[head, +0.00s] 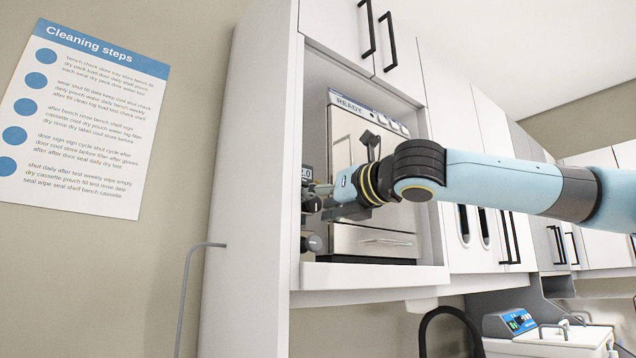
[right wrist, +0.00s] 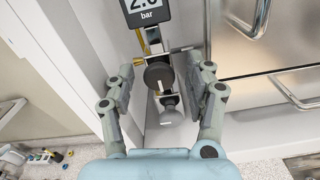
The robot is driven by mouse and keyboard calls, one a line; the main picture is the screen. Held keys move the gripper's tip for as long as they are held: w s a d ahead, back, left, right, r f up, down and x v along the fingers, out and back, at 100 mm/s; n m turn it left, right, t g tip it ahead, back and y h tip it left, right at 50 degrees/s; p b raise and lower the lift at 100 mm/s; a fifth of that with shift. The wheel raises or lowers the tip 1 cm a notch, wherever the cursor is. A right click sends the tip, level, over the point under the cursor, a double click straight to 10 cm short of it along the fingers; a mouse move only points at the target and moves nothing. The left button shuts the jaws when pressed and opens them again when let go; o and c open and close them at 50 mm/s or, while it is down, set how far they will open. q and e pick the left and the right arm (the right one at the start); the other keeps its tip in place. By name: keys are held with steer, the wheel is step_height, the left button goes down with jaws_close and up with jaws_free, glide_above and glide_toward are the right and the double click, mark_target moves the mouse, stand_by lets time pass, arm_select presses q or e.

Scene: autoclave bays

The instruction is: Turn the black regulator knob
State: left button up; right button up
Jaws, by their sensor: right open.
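The black regulator knob (right wrist: 158,75) shows in the right wrist view as a dark round knob on a metal fitting, below a gauge (right wrist: 148,14) reading in bar. My right gripper (right wrist: 165,72) is open, with one finger to the left of the knob and one to the right. Both fingers look apart from it; I cannot tell the depth between them. In the head view my right gripper (head: 322,205) reaches into the left side of the cabinet bay, and its fingers largely hide the knob. My left gripper is not in view.
A steel autoclave (head: 372,241) stands in the bay, close to the right of my gripper. The white cabinet side wall (head: 250,180) is close on the left. A second, greyer round part (right wrist: 170,108) sits below the knob. A bay ledge (head: 370,275) runs underneath.

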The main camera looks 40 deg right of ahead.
step_height(320, 180, up, 10)
steer(key=shift+f, duration=0.15)
stand_by(0.4)
stand_by(0.6)
